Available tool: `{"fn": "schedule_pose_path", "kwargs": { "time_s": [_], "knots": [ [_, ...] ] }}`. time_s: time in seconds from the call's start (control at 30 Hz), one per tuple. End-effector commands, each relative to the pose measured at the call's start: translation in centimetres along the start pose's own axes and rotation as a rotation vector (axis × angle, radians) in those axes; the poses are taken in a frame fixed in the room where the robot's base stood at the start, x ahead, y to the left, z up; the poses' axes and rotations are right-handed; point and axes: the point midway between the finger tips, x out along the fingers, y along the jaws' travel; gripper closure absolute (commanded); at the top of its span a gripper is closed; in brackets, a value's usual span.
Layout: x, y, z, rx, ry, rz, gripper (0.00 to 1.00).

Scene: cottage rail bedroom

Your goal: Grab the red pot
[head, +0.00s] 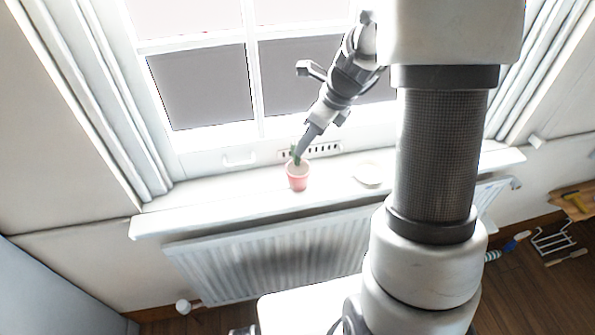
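The red pot (298,178) is small and pinkish red, and stands upright on the white windowsill.
The windowsill (220,200) runs below a paned window (200,88). A pale round dish (368,174) lies on the sill right of the pot. A white radiator (270,262) hangs below. A wire rack (553,238) is on the wooden floor at right.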

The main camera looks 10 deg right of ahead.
Motion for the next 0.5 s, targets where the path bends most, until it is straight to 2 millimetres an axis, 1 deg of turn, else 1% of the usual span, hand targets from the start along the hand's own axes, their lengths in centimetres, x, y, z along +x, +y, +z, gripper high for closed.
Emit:
{"fn": "schedule_pose_path", "kwargs": {
  "time_s": [0.03, 0.1, 0.27, 0.33, 0.5],
  "knots": [
    [0.9, 0.0, -0.1, 0.001, 0.002, 0.002, 0.6],
    [1.6, 0.0, -0.1, 0.002, 0.0, 0.001, 0.6],
    [2.5, -0.1, 0.0, -0.001, 0.001, 0.0, 0.6],
    [3.2, -0.2, 0.0, 0.0, 0.001, 0.001, 0.6],
    [5.8, -0.6, 0.2, 0.0, 0.001, 0.003, 0.6]
  ]
}}
